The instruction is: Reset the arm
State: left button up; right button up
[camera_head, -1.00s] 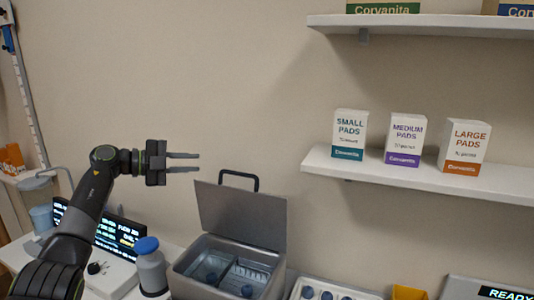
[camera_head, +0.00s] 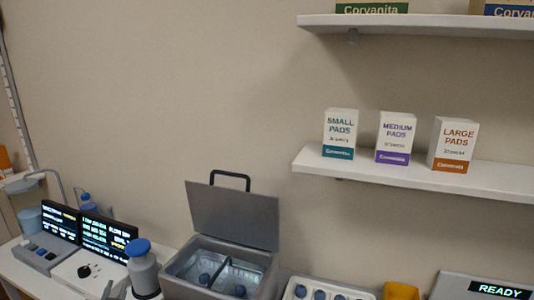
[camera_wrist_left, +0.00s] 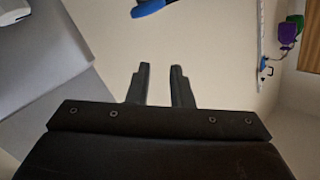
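My left gripper (camera_wrist_left: 160,72) shows in the left wrist view with its two dark fingers apart. Nothing is between them. In the head view the left arm is no longer raised in front of the wall. Thin grey tips (camera_head: 108,290) at the bottom edge, beside the blue-capped bottle, may be its fingers, but too little shows to be sure. My right gripper is in neither view.
An open grey cool box (camera_head: 235,220) holds round-topped items. A blue-capped bottle (camera_head: 143,270) and lit displays (camera_head: 108,235) stand left of it. Boxed pads stand on a wall shelf (camera_head: 420,175). The wall space between is clear.

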pick_arm(q)
jog(key=s+f+n+g, duration=0.1)
jog(key=s+f+g, duration=0.2)
jog(key=s+f, duration=0.3)
jog(key=s+f+n+g, duration=0.1)
jog(key=s+f+g, duration=0.3)
jog(key=s, duration=0.4)
jog(key=s+d+f+g+h, duration=0.1)
jog(key=s+d+f+g, duration=0.15)
jog(key=s, duration=0.65)
jog(key=s+d+f+g+h, duration=0.1)
jog(key=s+d+g+h, duration=0.2)
jog(key=s, duration=0.7)
notch_tip(320, 180, down, 26)
jog(key=a+g, duration=0.2)
jog(key=s+d+f+g, duration=0.1)
jog(key=s+d+f, duration=0.1)
jog(key=s+f, duration=1.3)
jog(key=shift+s, duration=0.25)
